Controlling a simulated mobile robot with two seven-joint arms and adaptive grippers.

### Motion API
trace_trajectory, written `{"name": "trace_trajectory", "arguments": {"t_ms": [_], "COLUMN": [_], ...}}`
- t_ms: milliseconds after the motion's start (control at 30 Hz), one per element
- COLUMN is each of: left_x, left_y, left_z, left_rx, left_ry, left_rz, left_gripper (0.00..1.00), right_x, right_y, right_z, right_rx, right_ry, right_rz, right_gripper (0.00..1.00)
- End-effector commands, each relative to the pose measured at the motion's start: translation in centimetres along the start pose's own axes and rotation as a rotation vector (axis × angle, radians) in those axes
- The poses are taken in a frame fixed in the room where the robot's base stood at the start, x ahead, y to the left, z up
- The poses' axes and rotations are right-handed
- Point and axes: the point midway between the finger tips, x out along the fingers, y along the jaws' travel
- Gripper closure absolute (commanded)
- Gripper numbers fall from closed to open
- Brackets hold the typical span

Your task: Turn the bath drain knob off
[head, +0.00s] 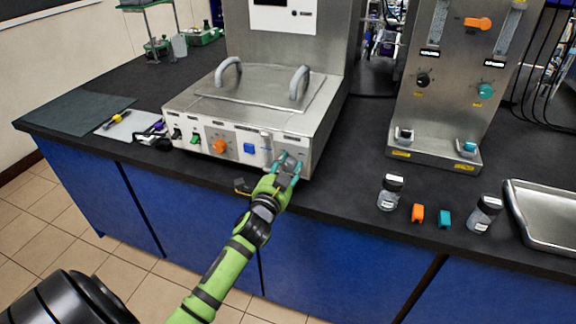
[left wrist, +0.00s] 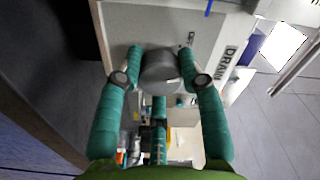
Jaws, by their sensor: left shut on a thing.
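The water bath (head: 317,127) is a steel box with a grey-handled lid, and its front panel carries a row of controls. My left gripper (head: 288,164) is at the right end of that panel. In the left wrist view, my left gripper (left wrist: 161,56) has its two teal fingers closed on opposite sides of the grey, round drain knob (left wrist: 160,73). The word DRAIN (left wrist: 229,64) is printed beside it. Small lettering near the knob is only partly legible. In the head view the gripper mostly hides the knob. My right gripper is not in view.
A steel valve panel (head: 447,120) stands to the right. Jars, small coloured blocks and a metal tray (head: 548,240) lie on the dark bench (head: 345,185).

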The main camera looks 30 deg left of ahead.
Motion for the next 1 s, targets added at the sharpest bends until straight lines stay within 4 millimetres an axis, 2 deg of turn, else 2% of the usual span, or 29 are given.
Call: {"name": "trace_trajectory", "arguments": {"t_ms": [200,500,1000], "left_x": [0.1,0.1,0.0], "left_y": [-0.3,-0.2,-0.1], "left_z": [0.0,0.1,0.1], "left_rx": [-0.183,-0.354,-0.430], "left_ry": [-0.002,-0.002,-0.001], "left_rz": [-0.004,-0.004,-0.003], "left_gripper": [0.94,0.94,0.94], "right_x": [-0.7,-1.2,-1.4], "right_y": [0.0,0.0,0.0], "right_z": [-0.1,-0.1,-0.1], "right_rx": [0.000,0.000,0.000], "right_ry": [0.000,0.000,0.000], "right_rz": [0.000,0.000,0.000], "right_gripper": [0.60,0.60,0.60]}}
